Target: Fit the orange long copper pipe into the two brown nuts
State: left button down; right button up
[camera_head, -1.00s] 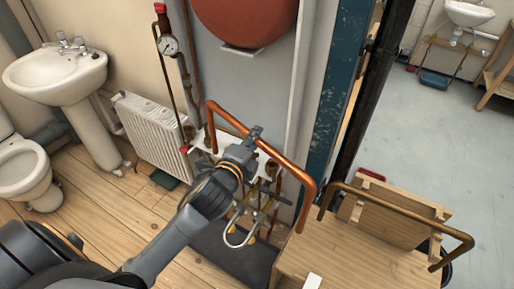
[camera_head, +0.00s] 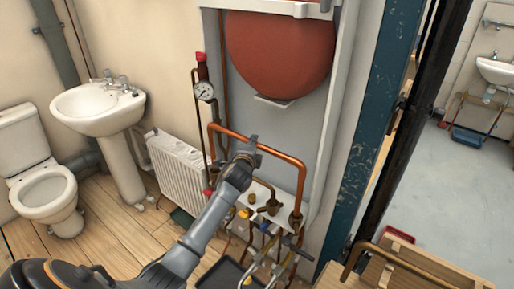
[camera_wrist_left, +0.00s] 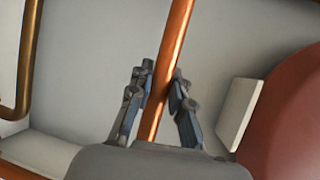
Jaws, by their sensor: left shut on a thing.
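The orange long copper pipe (camera_head: 282,156) is a wide U with its ends pointing down, in front of the wall panel. My left gripper (camera_head: 247,150) is shut on its horizontal span; the left wrist view shows the pipe (camera_wrist_left: 170,70) between the fingers (camera_wrist_left: 158,100). The pipe's right leg reaches down to a brown nut (camera_head: 296,219) on the white bracket and appears to meet it; seating depth cannot be told. The left leg runs down beside the gauge pipe, and its lower end and nut are hard to make out behind my arm. My right gripper is not in view.
A red tank (camera_head: 280,55) hangs above the pipe. A pressure gauge (camera_head: 204,91) and white radiator (camera_head: 178,168) stand to the left. Other brass fittings (camera_head: 273,207) sit on the bracket. A wooden bench (camera_head: 375,275) with another, browner pipe (camera_head: 400,262) is at lower right.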

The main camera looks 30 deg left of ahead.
pick_arm(q)
jog(key=shift+s+f+b, duration=0.1)
jog(key=shift+f+b, duration=0.1)
jog(key=shift+b, duration=0.15)
jog(key=shift+f+b, duration=0.75)
jog(key=shift+f, duration=0.05)
jog(key=shift+f+b, duration=0.85)
jog(key=shift+f, duration=0.4)
